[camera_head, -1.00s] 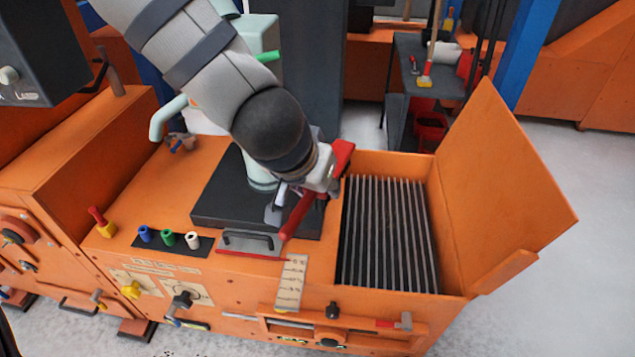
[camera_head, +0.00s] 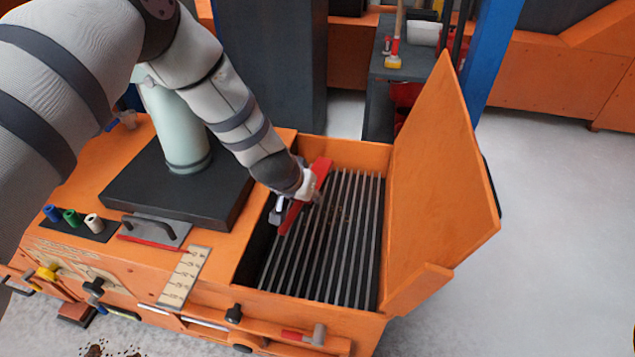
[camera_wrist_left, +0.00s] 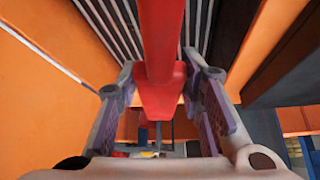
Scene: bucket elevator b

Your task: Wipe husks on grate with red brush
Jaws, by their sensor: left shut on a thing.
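My left gripper (camera_head: 302,192) is shut on the red brush (camera_head: 289,218) over the left part of the grate. The brush also shows in the left wrist view (camera_wrist_left: 161,40), running up between the two fingers (camera_wrist_left: 163,100). The grate (camera_head: 345,255) is a row of grey metal bars inside an orange box. Small brown specks, which look like husks (camera_head: 341,214), lie among the bars just right of the brush. Whether the bristles touch the bars is hidden. My right gripper is in neither view.
An orange lid (camera_head: 440,200) stands open along the grate's right side. A black plate (camera_head: 215,205) with a pale green column (camera_head: 176,125) is to the left. Dark crumbs (camera_head: 100,350) lie on the floor at the lower left.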

